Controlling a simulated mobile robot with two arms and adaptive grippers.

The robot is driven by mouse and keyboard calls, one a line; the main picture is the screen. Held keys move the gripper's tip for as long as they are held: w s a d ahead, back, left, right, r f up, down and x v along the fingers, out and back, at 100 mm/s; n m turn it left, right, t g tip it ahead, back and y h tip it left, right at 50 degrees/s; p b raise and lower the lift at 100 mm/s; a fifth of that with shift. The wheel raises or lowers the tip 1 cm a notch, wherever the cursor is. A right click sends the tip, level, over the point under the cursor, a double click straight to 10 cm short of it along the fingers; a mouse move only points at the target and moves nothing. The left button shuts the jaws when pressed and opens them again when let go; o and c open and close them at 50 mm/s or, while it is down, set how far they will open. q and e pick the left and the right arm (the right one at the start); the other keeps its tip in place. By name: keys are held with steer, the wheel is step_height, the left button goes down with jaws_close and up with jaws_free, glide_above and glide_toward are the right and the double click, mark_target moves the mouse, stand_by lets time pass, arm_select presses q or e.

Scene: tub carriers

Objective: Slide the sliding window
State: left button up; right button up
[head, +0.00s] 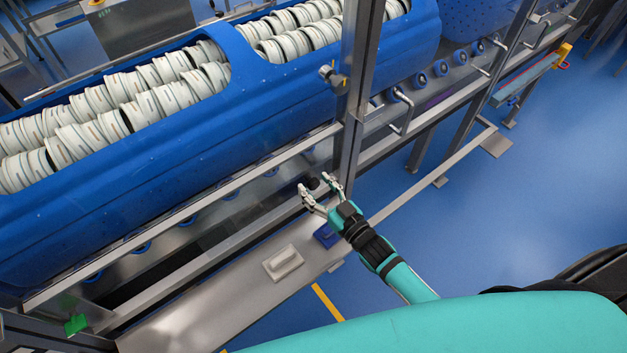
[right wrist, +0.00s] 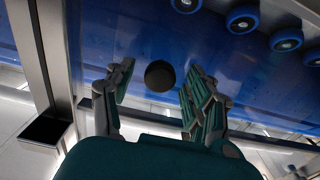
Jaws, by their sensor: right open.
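The sliding window looks like a clear pane (right wrist: 130,45) in a metal frame, in front of the blue tub carrier. Its edges are hard to make out. A round black knob (right wrist: 160,76) shows in the right wrist view, and as a small dark spot (head: 313,183) in the head view. My right gripper (head: 321,184) is open beside the metal upright. In the right wrist view its two fingers (right wrist: 155,92) stand on either side of the knob, with gaps visible. I cannot tell whether they touch it. My left gripper is not in view.
The blue tub carrier (head: 285,103) holds rows of white round parts (head: 150,90). A metal upright (head: 358,85) stands just beyond my right gripper. A metal ledge (head: 225,305) with a pale block (head: 283,263) lies below. Blue floor (head: 560,150) is open at right.

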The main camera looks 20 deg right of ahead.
steer(key=shift+x, duration=0.8)
jaws_close()
